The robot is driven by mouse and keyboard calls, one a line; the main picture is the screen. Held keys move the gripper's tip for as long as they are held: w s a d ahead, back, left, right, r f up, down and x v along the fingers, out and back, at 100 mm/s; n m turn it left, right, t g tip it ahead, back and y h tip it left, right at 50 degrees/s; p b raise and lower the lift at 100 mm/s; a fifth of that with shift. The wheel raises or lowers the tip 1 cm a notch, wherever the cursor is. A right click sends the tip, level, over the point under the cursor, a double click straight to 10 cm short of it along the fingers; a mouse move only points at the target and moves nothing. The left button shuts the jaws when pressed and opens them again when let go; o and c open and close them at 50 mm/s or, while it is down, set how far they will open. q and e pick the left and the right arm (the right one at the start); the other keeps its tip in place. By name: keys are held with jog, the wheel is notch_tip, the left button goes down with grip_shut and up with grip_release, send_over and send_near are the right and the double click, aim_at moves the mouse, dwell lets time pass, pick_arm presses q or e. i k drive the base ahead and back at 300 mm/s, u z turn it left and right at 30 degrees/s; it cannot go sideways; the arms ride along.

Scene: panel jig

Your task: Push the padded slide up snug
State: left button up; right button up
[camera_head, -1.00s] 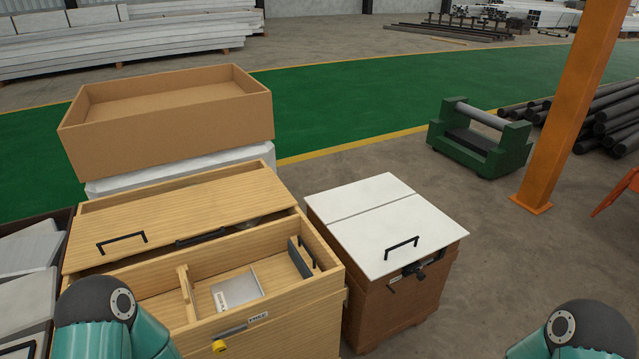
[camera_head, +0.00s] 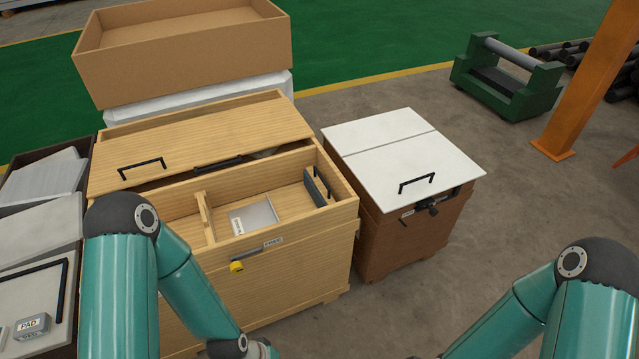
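In the head view a wooden chest (camera_head: 290,272) stands at the left centre with an open compartment along its front. Inside it a dark grey padded plate with a black handle (camera_head: 316,187) stands upright at the right end; I take this for the padded slide. A light grey panel (camera_head: 253,217) lies on the compartment floor. A wooden upright (camera_head: 205,217) stands to the panel's left, with a gap between panel and dark plate. A yellow-tipped lever (camera_head: 238,266) is on the chest's front. Both my arms show at the bottom, but neither gripper is in view.
A brown cabinet with a white two-part top (camera_head: 400,155) stands right of the chest. A large cardboard-coloured box (camera_head: 190,60) is behind. A dark bin (camera_head: 45,205) with grey slabs is at left. A PAD-labelled block (camera_head: 33,326) lies lower left.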

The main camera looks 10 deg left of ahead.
aim_at(320, 190)
jog(key=z, duration=0.35)
jog(key=i, duration=0.85)
jog(key=z, duration=0.25)
